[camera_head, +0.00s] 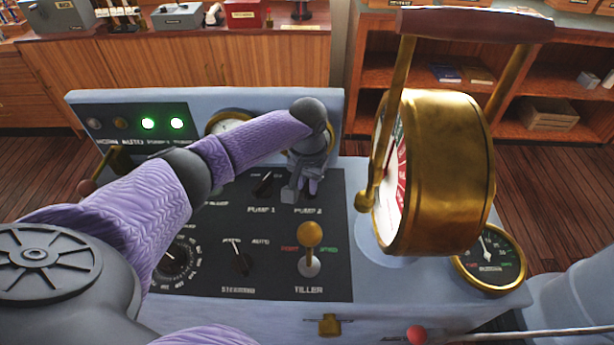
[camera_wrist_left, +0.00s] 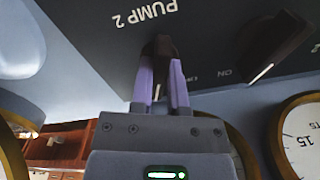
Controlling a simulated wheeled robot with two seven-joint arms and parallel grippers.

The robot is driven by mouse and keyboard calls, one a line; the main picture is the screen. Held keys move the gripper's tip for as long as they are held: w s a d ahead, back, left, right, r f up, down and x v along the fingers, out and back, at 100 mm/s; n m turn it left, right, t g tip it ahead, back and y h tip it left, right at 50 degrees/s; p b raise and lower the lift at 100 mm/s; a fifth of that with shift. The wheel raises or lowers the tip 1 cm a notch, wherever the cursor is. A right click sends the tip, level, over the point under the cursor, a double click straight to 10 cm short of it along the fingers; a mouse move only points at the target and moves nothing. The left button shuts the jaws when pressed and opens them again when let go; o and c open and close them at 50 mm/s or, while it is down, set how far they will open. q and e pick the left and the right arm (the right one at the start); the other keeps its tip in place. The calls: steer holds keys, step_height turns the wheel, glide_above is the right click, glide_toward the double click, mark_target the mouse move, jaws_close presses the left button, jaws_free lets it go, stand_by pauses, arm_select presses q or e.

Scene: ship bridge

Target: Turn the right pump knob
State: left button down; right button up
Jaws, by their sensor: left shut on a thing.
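The right pump knob is the dark knob (camera_wrist_left: 160,48) beside the "PUMP 2" label in the left wrist view. My left gripper (camera_head: 308,190) reaches down over it from above, and its two fingers (camera_wrist_left: 162,85) are closed on the knob, one on each side. In the head view the gripper covers most of the knob. The pump 1 knob (camera_head: 265,184) is just left of the gripper and also shows in the left wrist view (camera_wrist_left: 275,52). My right gripper is not in view.
A tiller lever (camera_head: 310,235) with a yellow ball stands below the pump knobs, right of the steering knob (camera_head: 240,260). A large brass telegraph (camera_head: 440,170) rises close on the right. Two green lamps (camera_head: 148,123) glow on the back panel.

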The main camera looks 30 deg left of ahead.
arm_select(q)
steer(key=n+p, duration=0.4)
steer(key=p, duration=0.1)
steer(key=shift+d+r, duration=0.1)
steer(key=shift+r, duration=0.15)
steer(key=n+p, duration=0.2)
steer(key=n, duration=0.1)
steer(key=shift+f+n, duration=0.15)
steer(key=shift+n, duration=0.25)
steer(key=shift+w+n+p, duration=0.15)
steer(key=shift+n+p, duration=0.3)
steer(key=shift+n, duration=0.95)
steer(key=shift+f, duration=0.1)
steer(key=c, duration=0.6)
jaws_free()
step_height(320, 180, up, 10)
steer(key=p, duration=0.6)
